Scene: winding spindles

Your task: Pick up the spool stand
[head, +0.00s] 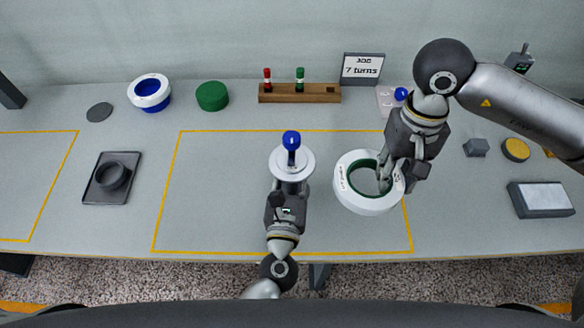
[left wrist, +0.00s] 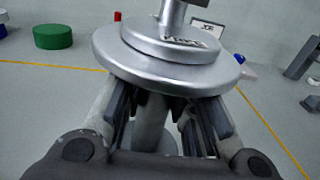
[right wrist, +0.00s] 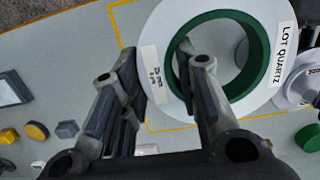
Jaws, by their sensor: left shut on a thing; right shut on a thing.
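The spool stand (head: 293,166) is a silver stepped disc on a stem, with a post and blue knob on top. It stands near the middle of the table; I cannot tell whether its foot touches the table. My left gripper (head: 287,196) is shut on its stem below the disc. In the left wrist view the disc (left wrist: 175,68) sits above the fingers (left wrist: 160,120); the knob is out of frame. My right gripper (head: 396,176) is shut on the wall of a white spool (head: 352,200) with a green inner ring, one finger in its hole. The spool shows large in the right wrist view (right wrist: 222,107).
A blue-and-white spool (head: 149,92), a green cylinder (head: 212,96) and a wooden rack (head: 300,93) line the back. A sign (head: 362,68) reads "7 turns". A dark square holder (head: 112,178) is at left, a grey block (head: 540,199) at right. The yellow-outlined area is clear left of the stand.

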